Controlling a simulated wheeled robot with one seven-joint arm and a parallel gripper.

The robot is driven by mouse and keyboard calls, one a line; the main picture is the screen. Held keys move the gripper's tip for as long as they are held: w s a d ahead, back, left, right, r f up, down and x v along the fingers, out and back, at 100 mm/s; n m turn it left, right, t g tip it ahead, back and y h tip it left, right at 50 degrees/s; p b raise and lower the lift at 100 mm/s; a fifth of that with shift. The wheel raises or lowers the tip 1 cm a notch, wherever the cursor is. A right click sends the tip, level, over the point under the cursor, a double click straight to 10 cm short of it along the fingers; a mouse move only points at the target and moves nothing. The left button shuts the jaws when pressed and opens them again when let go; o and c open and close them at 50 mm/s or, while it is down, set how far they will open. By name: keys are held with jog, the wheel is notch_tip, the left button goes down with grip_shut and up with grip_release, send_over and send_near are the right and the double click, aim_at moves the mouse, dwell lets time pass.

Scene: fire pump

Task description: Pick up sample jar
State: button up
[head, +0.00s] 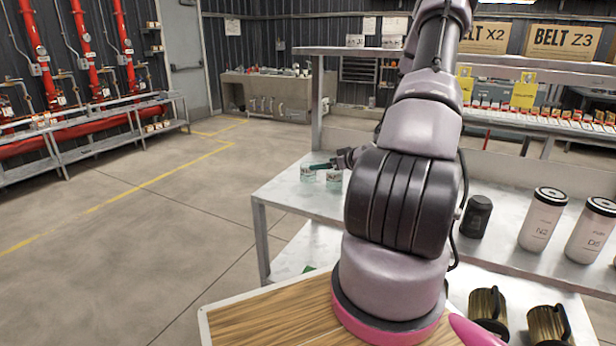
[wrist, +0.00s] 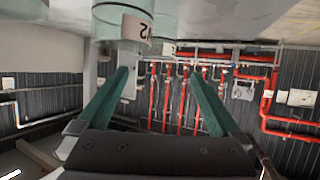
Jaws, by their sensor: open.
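Two small clear jars with pale labels stand at the left end of the grey metal shelf (head: 285,190) in the head view, a left jar (head: 307,174) and a right jar (head: 334,176). My gripper (head: 320,166) is beside them, partly hidden by my arm. In the wrist view, which looks upside down, my gripper (wrist: 158,74) is open with two green fingers spread and nothing between them. A labelled glass jar (wrist: 122,24) is near the left finger, above it in the picture. I cannot tell whether a finger touches a jar.
A dark lidded container (head: 475,216) and white canisters (head: 543,219) stand on the shelf to the right. Brass mugs (head: 488,308) are lower down. An upper shelf board (head: 340,51) runs above. Red pipes (head: 84,45) line the far left wall. The floor at left is clear.

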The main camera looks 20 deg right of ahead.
aim_at(308, 173)
jog(key=x, duration=0.4)
jog(key=shift+w+a+f, duration=0.1)
jog(key=shift+a+f, duration=0.05)
jog(key=x, duration=0.6)
jog(key=shift+w+d+f, duration=0.15)
jog(key=shift+w+d, duration=0.05)
jog(key=shift+w, duration=0.05)
jog(key=c, duration=1.5)
